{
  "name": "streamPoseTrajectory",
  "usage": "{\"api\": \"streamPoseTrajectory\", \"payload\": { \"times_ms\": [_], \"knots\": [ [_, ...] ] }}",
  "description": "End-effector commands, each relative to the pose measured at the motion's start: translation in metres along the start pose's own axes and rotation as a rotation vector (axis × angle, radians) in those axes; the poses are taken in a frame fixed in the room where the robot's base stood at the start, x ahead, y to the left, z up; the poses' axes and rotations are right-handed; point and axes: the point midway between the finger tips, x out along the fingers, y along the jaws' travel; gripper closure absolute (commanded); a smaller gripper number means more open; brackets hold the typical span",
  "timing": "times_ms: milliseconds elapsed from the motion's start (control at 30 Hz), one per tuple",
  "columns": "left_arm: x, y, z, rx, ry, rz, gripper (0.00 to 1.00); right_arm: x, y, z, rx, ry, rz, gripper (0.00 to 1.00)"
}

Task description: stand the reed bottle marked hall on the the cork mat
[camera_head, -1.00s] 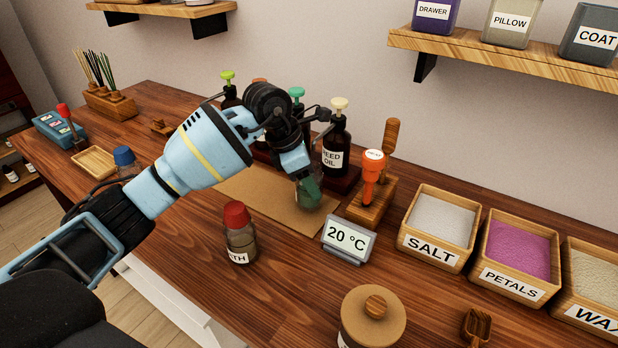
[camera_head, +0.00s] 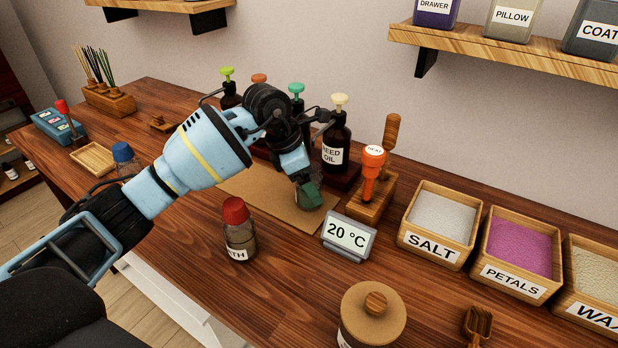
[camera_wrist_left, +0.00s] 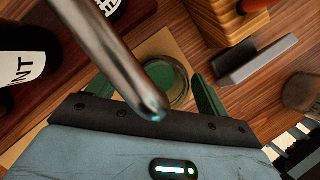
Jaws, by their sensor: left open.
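My left gripper (camera_head: 308,190) is low over the right end of the brown cork mat (camera_head: 258,199). Its green fingers are open, one on each side of a clear round glass bottle (camera_wrist_left: 163,78), with its round top facing the camera in the left wrist view. In the head view the bottle is mostly hidden behind the gripper, and it appears to stand on the mat. No label shows on it, so I cannot tell whether it is marked hall. My right gripper is not in view.
A red-capped bottle (camera_head: 238,232) ending in "TH" stands in front of the mat. A 20 °C display (camera_head: 347,236) and a wooden block (camera_head: 370,205) with an orange-handled tool are to the right. Pump bottles, including reed oil (camera_head: 336,145), stand behind.

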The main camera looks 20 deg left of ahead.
Motion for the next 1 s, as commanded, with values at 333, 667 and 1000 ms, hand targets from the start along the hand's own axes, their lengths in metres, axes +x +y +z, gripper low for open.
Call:
{"api": "streamPoseTrajectory", "payload": {
  "times_ms": [333, 667, 1000],
  "knots": [
    [-0.023, 0.001, 0.000, 0.000, -0.001, 0.004, 0.22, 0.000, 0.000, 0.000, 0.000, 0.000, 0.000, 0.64],
    [-0.070, 0.000, 0.000, 0.000, 0.000, 0.001, 0.22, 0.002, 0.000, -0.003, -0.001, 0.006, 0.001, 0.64],
    [-0.078, 0.000, 0.000, 0.000, 0.000, 0.000, 0.22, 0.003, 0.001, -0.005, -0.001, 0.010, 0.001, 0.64]
  ]
}}
